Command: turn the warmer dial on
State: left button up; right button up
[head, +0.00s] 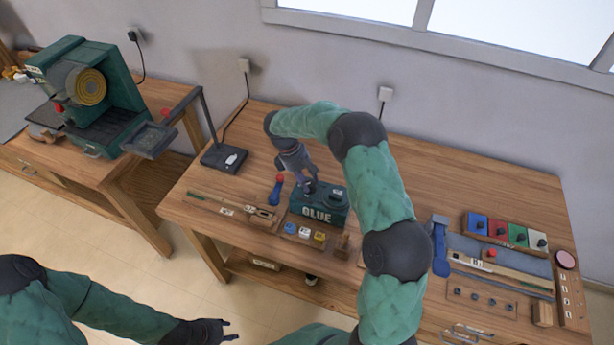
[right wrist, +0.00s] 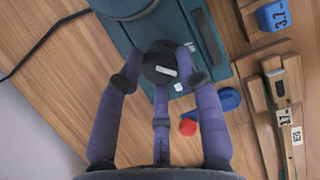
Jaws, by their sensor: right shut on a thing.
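The glue warmer (head: 321,216), a teal box lettered "GLUE", sits on the wooden table; it also shows in the right wrist view (right wrist: 215,66). Its dial (right wrist: 160,62), a dark round knob with a white mark, is among my right gripper's fingers in the right wrist view. My right gripper (head: 307,186) reaches down from above, shut around the dial, its fingers on several sides. In the head view the fingers mostly hide the dial. My left gripper (head: 228,330) is empty at the lower left, away from the table, its fingers apart.
A blue tool with a red end (head: 277,190) lies just left of the warmer. Small coloured blocks (head: 304,232) stand in front of it. A black stand (head: 224,158) is at the table's left; a tray of coloured compartments (head: 505,232) is at the right.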

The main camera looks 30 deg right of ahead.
jog(key=m, duration=0.1)
jog(key=m+y+p, duration=0.1)
jog(key=m, duration=0.1)
jog(key=m+g, duration=0.1)
jog(key=shift+w+d+r+m+y+p, duration=0.1)
jog(key=shift+d+r+m+y+p, duration=0.05)
jog(key=shift+d+m+y+p, duration=0.2)
jog(key=m, duration=0.2)
jog(key=m+y+p, duration=0.1)
jog(key=m, duration=0.1)
jog(key=shift+y, duration=0.25)
jog(key=shift+m, duration=0.45)
jog(key=o, duration=1.2)
jog(key=shift+c, duration=0.2)
jog(key=v, duration=1.1)
jog(key=shift+w+d+r, duration=0.15)
jog(key=shift+w+r, duration=0.05)
jog(key=shift+r, duration=0.15)
